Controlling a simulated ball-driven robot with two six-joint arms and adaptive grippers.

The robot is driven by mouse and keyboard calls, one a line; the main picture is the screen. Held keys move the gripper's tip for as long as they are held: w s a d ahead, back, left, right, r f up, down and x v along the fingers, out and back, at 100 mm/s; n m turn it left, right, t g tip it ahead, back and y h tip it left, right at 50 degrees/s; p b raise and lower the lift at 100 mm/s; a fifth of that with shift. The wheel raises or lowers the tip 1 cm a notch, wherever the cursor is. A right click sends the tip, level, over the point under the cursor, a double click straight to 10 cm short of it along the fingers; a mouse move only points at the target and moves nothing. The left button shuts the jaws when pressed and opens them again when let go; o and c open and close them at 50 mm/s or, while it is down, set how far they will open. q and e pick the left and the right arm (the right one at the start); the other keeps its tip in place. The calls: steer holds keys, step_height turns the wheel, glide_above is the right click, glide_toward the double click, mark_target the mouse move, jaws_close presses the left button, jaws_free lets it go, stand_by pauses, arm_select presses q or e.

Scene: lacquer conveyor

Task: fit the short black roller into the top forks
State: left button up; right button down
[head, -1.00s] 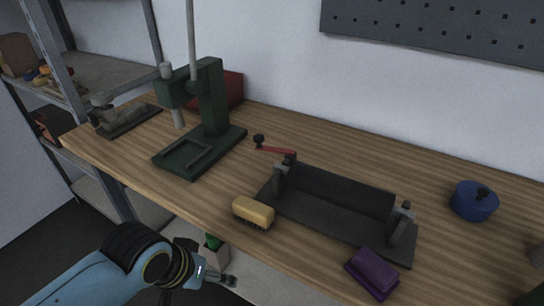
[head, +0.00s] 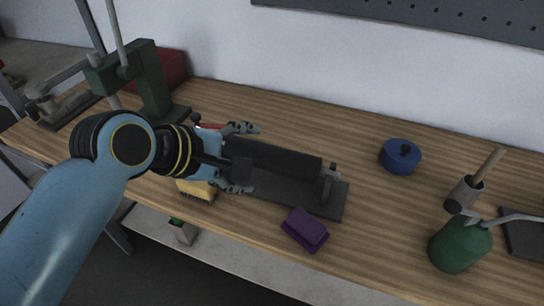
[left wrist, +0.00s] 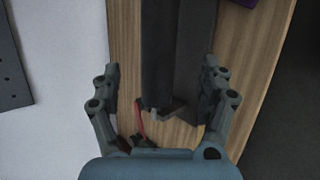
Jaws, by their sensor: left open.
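A dark stand has a flat base plate (head: 328,202), an upright fork post (head: 328,184) at its right end and a red crank handle (head: 210,126) at its left end. A black roller (head: 285,160) lies lengthwise along the stand; it also shows in the left wrist view (left wrist: 158,45). I cannot tell whether it is the short one or how its ends sit. My left gripper (head: 240,158) is open over the stand's left end and hides the left post. In the left wrist view its fingers (left wrist: 160,75) are on either side of the stand's end, apart from the roller. My right gripper is out of view.
A yellow brush (head: 197,190) lies close below my left gripper. A purple block (head: 305,230) lies in front of the stand. A green press (head: 150,85) stands left.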

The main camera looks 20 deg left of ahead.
mark_target(265, 158)
arm_select(q)
steer(key=x, duration=0.9)
steer(key=shift+w, duration=0.15)
jaws_close()
